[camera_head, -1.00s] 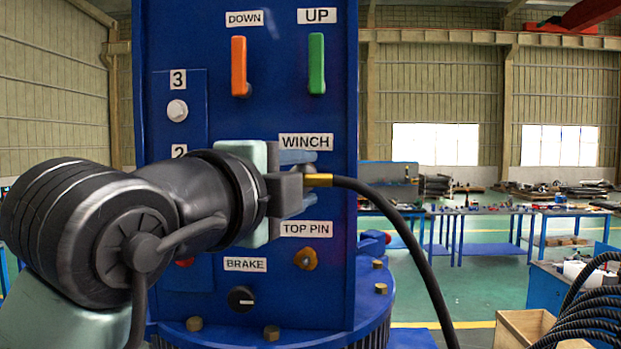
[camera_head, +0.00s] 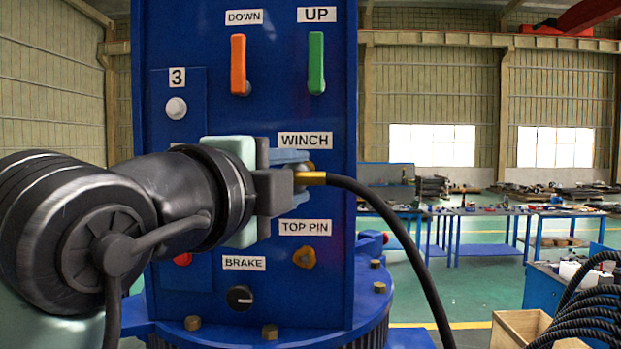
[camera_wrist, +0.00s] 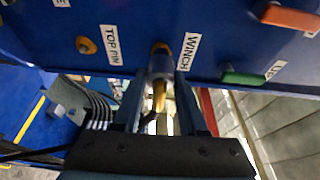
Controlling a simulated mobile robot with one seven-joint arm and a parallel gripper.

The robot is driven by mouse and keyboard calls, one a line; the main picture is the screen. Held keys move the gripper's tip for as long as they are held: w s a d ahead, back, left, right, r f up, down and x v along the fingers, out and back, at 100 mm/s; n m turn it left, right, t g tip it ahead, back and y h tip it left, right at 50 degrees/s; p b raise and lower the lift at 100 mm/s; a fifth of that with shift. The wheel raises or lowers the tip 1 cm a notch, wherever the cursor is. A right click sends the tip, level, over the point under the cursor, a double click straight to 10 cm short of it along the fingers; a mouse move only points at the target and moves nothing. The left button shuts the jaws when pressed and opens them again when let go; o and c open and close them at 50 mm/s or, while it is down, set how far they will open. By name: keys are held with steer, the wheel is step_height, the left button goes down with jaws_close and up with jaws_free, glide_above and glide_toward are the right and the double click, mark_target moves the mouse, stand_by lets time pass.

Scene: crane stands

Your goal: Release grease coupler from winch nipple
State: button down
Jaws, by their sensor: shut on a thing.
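The blue winch panel (camera_head: 300,115) faces me. The winch nipple (camera_wrist: 160,48) is a brass fitting beside the WINCH label (camera_wrist: 187,51) in the wrist view. My gripper (camera_head: 290,177) is shut on the grease coupler, whose brass end (camera_head: 311,178) sticks out right of the fingers below the WINCH label in the head view. In the wrist view the brass coupler (camera_wrist: 159,97) sits between the two fingers, just in front of the nipple. Fingers and shadow hide the joint, so I cannot tell whether the two still touch. A black hose (camera_head: 405,235) hangs from the coupler.
Above are the orange DOWN lever (camera_head: 239,65) and green UP lever (camera_head: 316,63). A coiled black hose (camera_head: 585,318) and wooden box (camera_head: 520,327) stand at right.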

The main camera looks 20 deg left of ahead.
steer(key=shift+s+d+b, duration=0.2)
steer(key=shift+s+d, duration=0.05)
steer(key=shift+s, duration=0.5)
steer(key=shift+s+d+b, duration=0.15)
steer(key=shift+s+d, duration=0.1)
steer(key=shift+s, duration=0.45)
